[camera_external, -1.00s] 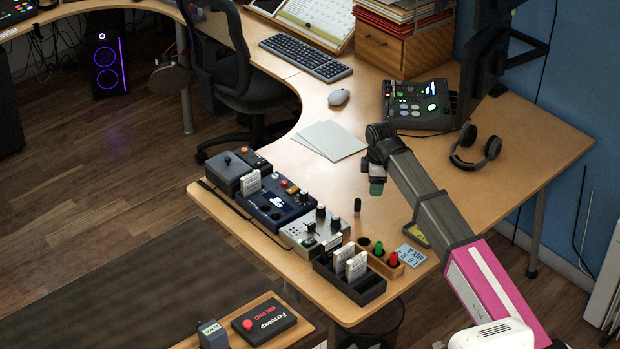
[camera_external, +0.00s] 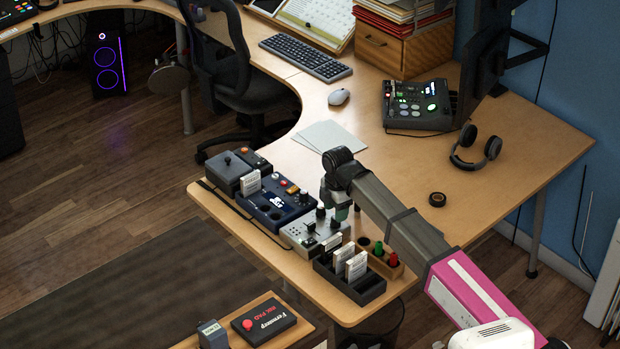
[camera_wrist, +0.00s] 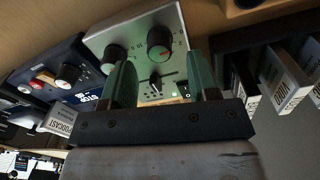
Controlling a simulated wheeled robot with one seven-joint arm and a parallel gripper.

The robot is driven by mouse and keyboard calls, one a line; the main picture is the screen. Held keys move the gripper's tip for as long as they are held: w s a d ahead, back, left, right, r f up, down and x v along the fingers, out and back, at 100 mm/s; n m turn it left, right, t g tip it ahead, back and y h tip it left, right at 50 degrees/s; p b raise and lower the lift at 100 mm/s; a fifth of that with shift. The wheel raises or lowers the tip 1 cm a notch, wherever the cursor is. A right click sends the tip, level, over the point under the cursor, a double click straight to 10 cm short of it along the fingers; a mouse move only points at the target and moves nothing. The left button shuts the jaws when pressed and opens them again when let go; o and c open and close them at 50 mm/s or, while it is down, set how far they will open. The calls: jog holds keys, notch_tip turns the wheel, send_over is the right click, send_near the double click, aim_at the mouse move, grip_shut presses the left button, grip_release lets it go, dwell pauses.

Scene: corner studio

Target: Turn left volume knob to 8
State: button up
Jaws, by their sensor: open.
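The silver control box (camera_external: 298,238) sits near the desk's front edge and fills the upper middle of the wrist view (camera_wrist: 138,30). There it carries a dark knob (camera_wrist: 113,57) on the left, a dark knob with a red mark (camera_wrist: 160,40) on the right, and a small slider or knob (camera_wrist: 155,82) between and below them. Number marks ring the right knob, but I cannot read either knob's setting. My gripper (camera_wrist: 160,64) is open and empty, its green fingers above the box. In the external view my gripper (camera_external: 338,207) is over the box's right end and hides part of it.
A dark blue device (camera_external: 268,205) stands left of the box. A black rack with white cards (camera_external: 350,285) stands close on its right, beside a wooden holder with green and red pegs (camera_external: 392,260). White sheets (camera_external: 325,135) lie behind. The desk's middle is clear.

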jog(key=shift+f, duration=1.85)
jog(key=shift+w, duration=0.1)
jog(key=c, duration=0.9)
jog(key=shift+c, duration=0.2)
